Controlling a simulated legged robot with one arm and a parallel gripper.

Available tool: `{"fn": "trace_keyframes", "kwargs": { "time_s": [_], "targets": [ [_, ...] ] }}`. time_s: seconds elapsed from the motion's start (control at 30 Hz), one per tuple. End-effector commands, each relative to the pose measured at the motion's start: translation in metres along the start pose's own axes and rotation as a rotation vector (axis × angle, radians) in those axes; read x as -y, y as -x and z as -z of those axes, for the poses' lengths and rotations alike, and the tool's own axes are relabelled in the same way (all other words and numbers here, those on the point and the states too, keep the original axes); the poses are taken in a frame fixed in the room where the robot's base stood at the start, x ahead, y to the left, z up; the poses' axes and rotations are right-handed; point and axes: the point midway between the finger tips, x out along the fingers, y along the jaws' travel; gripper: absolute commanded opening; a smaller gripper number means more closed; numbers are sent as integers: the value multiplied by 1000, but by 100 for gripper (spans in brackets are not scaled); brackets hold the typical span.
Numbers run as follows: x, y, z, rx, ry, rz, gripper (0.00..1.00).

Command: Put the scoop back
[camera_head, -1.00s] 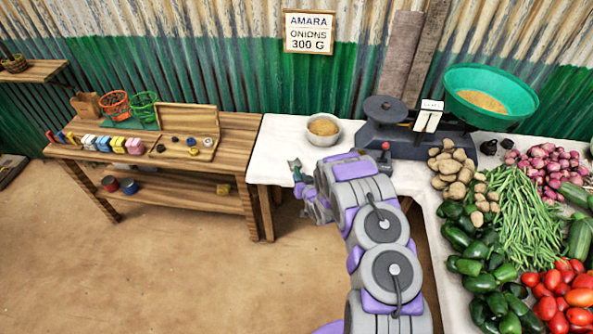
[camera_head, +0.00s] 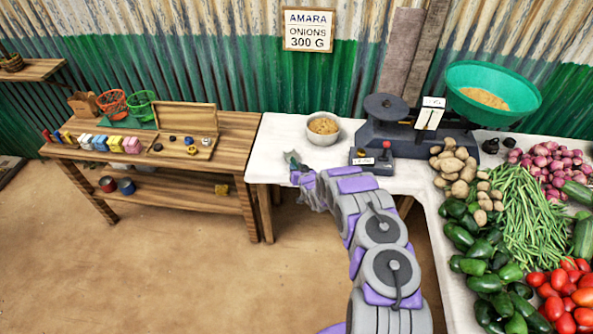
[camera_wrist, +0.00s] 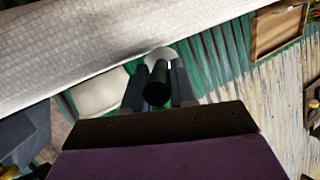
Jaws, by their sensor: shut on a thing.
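My gripper (camera_head: 297,170) is over the front left edge of the white-topped table (camera_head: 283,141). In the wrist view my gripper (camera_wrist: 157,88) is shut on the scoop (camera_wrist: 158,54). Its dark handle lies between the fingers, and its shiny rounded end shows beyond them. In the head view the scoop (camera_head: 292,158) is small and greenish grey, pointing up and left from my gripper. A metal bowl (camera_head: 323,138) with brown contents stands on the table, behind and right of the scoop and apart from it. Much of the handle is hidden by the gripper.
A balance scale (camera_head: 400,140) with a green pan (camera_head: 490,77) stands right of the bowl. A small labelled box (camera_head: 371,165) sits in front of it. Vegetables cover the right of the table. A wooden bench (camera_head: 228,150) with weights and baskets stands left.

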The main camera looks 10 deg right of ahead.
Motion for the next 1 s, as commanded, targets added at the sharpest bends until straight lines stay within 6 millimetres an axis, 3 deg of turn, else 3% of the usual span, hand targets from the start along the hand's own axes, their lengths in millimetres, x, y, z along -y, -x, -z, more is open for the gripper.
{"fn": "trace_keyframes", "kwargs": {
  "time_s": [0.3, 0.33, 0.6, 1.0],
  "targets": [
    [-1, -1, -2, -2, 0, 0, 0],
    [-1, -1, -3, -2, 0, 0, 27],
    [-1, -1, -3, -1, 0, 0, 51],
    [0, 6, -1, 0, 0, 1, 51]
  ]
}}
